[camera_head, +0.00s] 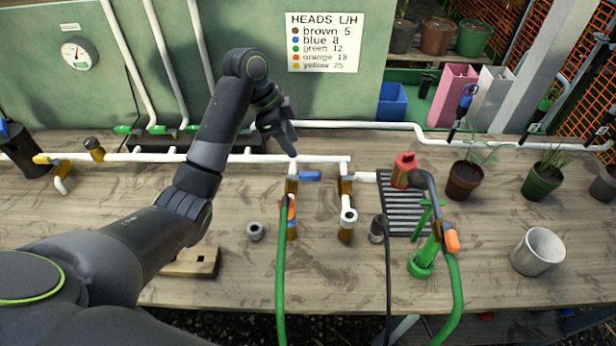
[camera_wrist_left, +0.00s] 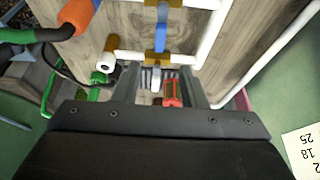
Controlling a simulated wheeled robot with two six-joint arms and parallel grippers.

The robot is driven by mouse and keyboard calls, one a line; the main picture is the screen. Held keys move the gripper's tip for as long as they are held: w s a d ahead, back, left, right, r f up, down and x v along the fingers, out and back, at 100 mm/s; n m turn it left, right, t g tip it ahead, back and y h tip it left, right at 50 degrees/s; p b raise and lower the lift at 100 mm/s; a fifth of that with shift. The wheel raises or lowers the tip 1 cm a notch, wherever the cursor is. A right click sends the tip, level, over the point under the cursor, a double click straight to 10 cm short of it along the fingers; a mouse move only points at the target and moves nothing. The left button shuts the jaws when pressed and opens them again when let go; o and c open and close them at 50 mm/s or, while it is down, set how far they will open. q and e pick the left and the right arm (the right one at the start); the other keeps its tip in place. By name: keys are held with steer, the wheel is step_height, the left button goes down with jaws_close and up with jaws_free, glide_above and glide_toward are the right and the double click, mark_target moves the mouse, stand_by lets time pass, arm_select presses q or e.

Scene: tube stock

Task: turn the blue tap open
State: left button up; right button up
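The blue tap (camera_head: 310,176) has a flat blue handle beside the short upright branch of the white pipe, pointing right in the head view. In the left wrist view a blue handle (camera_wrist_left: 161,30) shows between brown fittings, beyond my fingers. My left gripper (camera_head: 291,146) hangs above the white pipe, just up and left of the tap and apart from it. In the left wrist view its two fingers (camera_wrist_left: 163,88) are spread with nothing held between them. My right gripper is in neither view.
A green hose (camera_head: 281,265) with an orange connector hangs below the tap. The sign board (camera_head: 325,42) stands behind.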

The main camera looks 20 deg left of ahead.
mark_target(310, 174)
arm_select(q)
steer(key=x, duration=0.9)
steer(key=shift+d+f, duration=0.1)
steer(key=shift+f, duration=0.2)
steer(key=shift+w+d+f, duration=0.1)
steer(key=shift+d+f, duration=0.1)
steer(key=shift+f, duration=0.35)
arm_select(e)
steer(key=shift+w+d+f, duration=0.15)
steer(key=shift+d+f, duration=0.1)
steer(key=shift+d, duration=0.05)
arm_select(q)
jaws_close()
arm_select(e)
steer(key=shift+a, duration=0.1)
